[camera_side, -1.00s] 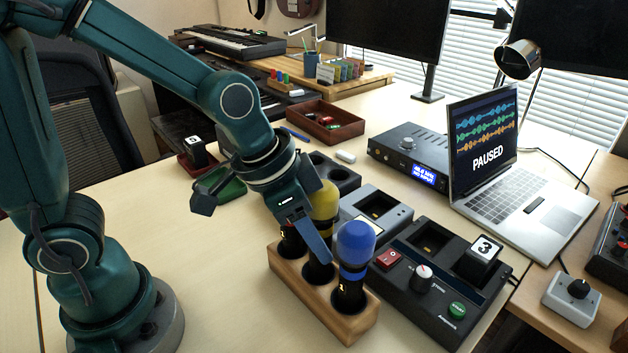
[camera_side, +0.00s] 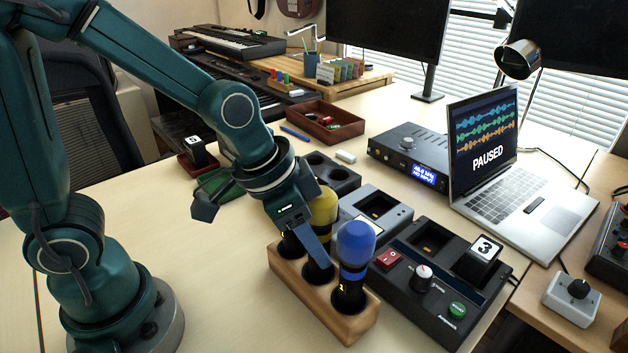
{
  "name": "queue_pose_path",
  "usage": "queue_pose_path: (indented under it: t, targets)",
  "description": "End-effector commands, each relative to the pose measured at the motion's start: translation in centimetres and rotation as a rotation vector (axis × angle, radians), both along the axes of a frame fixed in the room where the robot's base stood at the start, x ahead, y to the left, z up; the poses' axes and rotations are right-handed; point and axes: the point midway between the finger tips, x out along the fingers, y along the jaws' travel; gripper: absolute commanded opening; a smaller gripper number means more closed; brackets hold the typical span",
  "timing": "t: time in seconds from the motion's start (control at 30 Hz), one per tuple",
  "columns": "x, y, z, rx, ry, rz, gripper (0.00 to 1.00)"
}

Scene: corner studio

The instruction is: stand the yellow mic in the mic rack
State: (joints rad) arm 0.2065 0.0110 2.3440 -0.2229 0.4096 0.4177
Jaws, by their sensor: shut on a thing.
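The yellow mic (camera_side: 324,209) has a round yellow head and a dark handle. It stands about upright at the middle slot of the wooden mic rack (camera_side: 354,328); I cannot tell whether its foot touches the slot's bottom. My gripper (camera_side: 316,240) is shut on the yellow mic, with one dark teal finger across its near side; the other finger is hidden. A blue mic (camera_side: 356,243) stands in the rack's right slot.
An open laptop (camera_side: 520,200) stands further right.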

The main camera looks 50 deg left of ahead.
Motion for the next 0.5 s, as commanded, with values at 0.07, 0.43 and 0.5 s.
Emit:
queue_pose_path:
  t: [0.07, 0.43, 0.5]
  targets:
    - [0.03, 0.00, 0.00, 0.000, -0.001, 0.000, 0.00]
    - [0.04, -0.07, -0.68, -0.003, 0.000, -0.001, 0.00]
    - [0.01, -0.07, -0.83, -0.003, 0.001, -0.001, 0.00]
